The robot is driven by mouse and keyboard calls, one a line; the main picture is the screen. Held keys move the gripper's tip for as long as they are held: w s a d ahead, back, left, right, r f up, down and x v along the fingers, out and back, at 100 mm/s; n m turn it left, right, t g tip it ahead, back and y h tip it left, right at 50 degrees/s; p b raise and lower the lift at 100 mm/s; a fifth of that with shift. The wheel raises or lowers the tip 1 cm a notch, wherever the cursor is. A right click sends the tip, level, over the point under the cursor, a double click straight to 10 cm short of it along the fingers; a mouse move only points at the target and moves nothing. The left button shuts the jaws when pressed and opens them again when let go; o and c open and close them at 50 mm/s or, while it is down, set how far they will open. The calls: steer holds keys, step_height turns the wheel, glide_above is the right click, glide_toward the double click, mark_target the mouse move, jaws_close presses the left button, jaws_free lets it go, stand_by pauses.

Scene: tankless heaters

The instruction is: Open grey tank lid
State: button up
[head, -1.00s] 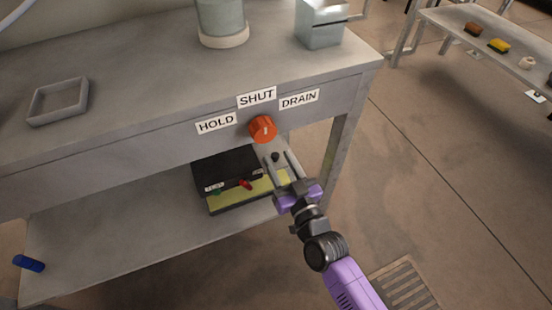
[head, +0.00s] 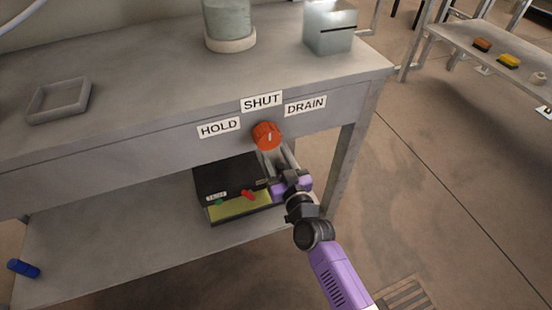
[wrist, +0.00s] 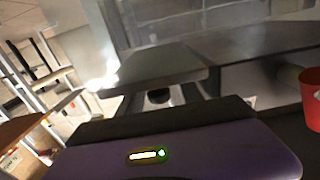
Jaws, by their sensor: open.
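A grey cylindrical vessel (head: 229,28) with a pale base ring stands on the workbench; its top is cut off, so no lid shows there. I cannot tell for sure that it is the grey tank. A grey metal box (head: 330,32) with a dark slot stands right of it. My gripper (head: 277,156) is open, just below the orange-red knob (head: 267,135) and at the right end of the black box on the shelf. In the wrist view a small dark knob (wrist: 158,97) shows near the fingers; whether they touch it is unclear.
The knob sits under HOLD, SHUT (head: 262,102) and DRAIN labels on the bench front. A black box (head: 225,175) with a yellow front lies on the lower shelf. An empty square tray (head: 32,104) is at left, a blue cylinder (head: 23,268) lower left.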

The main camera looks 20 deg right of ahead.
jaws_close()
stand_by(1.4)
